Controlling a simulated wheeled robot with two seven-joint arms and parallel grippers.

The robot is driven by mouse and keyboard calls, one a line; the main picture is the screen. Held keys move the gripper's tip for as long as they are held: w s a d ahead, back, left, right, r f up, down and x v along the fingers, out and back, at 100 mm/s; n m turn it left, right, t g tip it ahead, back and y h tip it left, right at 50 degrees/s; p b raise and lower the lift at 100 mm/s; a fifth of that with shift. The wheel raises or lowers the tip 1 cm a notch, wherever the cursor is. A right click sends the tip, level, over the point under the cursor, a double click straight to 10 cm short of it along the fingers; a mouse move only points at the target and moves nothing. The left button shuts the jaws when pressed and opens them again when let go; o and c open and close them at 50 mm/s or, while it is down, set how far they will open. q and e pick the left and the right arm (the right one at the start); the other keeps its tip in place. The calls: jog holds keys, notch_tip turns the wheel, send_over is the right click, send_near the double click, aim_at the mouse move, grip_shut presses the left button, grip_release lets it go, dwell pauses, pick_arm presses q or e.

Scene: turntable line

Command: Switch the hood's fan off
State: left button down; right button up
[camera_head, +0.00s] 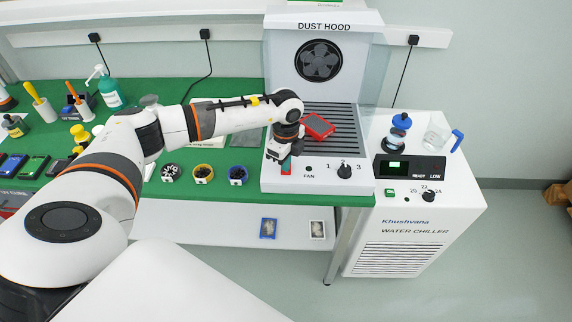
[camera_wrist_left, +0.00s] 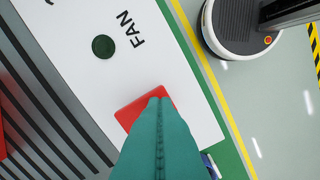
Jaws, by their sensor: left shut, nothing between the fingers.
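My left gripper (camera_head: 286,165) is shut and empty. Its teal fingers (camera_wrist_left: 160,130) overlap the red switch and hide part of it; I cannot tell whether they touch. My right gripper is not in view.
A rotary knob (camera_head: 344,171) marked 1, 2, 3 sits right of the lamp. A red tray (camera_head: 318,126) lies on the hood's slatted floor. The water chiller (camera_head: 414,230) stands to the right. Small round containers (camera_head: 203,174) stand on the bench to the left.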

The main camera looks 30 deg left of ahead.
pick_arm(q)
notch_tip(320, 180, up, 7)
jog(key=p, duration=0.4)
jog(key=shift+p, duration=0.35)
jog(key=shift+f, duration=0.1)
